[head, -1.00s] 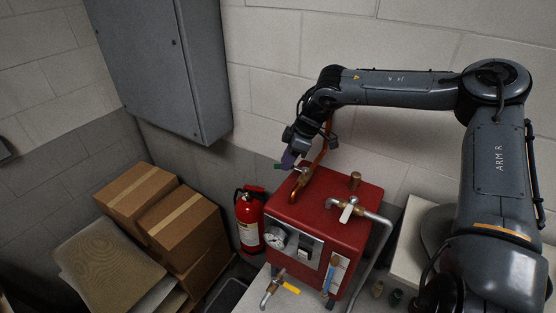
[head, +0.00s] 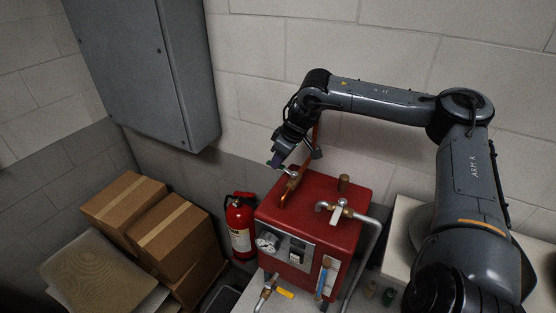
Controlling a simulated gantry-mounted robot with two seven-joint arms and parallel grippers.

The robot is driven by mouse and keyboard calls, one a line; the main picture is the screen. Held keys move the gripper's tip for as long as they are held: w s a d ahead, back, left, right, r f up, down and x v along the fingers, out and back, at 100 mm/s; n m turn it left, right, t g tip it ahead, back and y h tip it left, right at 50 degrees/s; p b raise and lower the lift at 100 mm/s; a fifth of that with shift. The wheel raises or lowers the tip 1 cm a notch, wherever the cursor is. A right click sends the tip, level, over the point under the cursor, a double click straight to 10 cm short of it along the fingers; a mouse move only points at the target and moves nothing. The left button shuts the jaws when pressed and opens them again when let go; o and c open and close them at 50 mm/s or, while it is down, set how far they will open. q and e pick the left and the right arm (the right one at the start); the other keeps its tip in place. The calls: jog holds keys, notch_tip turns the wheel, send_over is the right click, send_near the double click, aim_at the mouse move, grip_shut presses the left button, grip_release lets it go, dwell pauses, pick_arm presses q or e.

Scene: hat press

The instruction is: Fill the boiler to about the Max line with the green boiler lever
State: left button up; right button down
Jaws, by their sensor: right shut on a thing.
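The red boiler (head: 345,220) stands on a light table, with a pressure gauge (head: 267,242) and dark switch panel on its front. A sight gauge with a blue column (head: 324,278) is at its front right; its Max line and level are too small to read. My right gripper (head: 280,165) is at the valve on the boiler's back left top, beside a copper pipe (head: 291,185). It is shut on what seems to be the green boiler lever, whose green part is mostly hidden by the fingers. My left gripper is not in view.
A yellow-handled tap (head: 285,293) juts from the boiler's lower front. A silver pipe and valve (head: 335,207) sit on its right. A red fire extinguisher (head: 240,225) and cardboard boxes (head: 170,237) are at left. A grey cabinet (head: 150,75) hangs on the wall.

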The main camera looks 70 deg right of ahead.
aim_at(289, 171)
dwell(0.3)
jog(key=c, duration=1)
grip_release()
jog(key=shift+c, duration=0.2)
jog(key=shift+s+r, duration=0.15)
jog(key=shift+r, duration=0.35)
jog(key=b+v, duration=0.2)
jog(key=v, duration=0.7)
jog(key=shift+s+r, duration=0.2)
jog(key=shift+r, duration=0.15)
